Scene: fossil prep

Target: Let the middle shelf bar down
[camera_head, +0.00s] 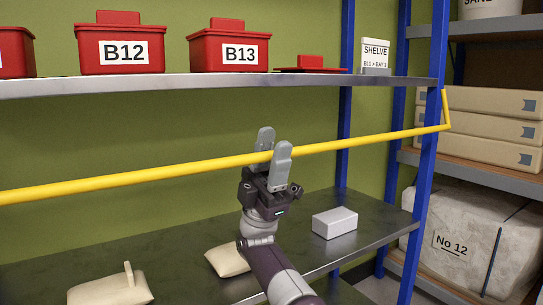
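The middle shelf bar (355,143) is a long yellow rod. It runs across the front of the rack, below the upper shelf, and leaves the picture at the left. At its right end a short yellow arm (446,106) rises beside the blue post. My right gripper (273,152) points up at the bar from below, one finger behind it and one in front, so the bar passes between the fingers. I cannot tell whether both fingers press on it. My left gripper is not in view.
Red bins B12 (121,45) and B13 (230,48) stand on the upper shelf (180,87), beside a red lid (311,68) and a white container (375,56). The lower shelf (180,250) holds a white box (335,222) and beige pouches (228,260). A blue post (427,170) stands right.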

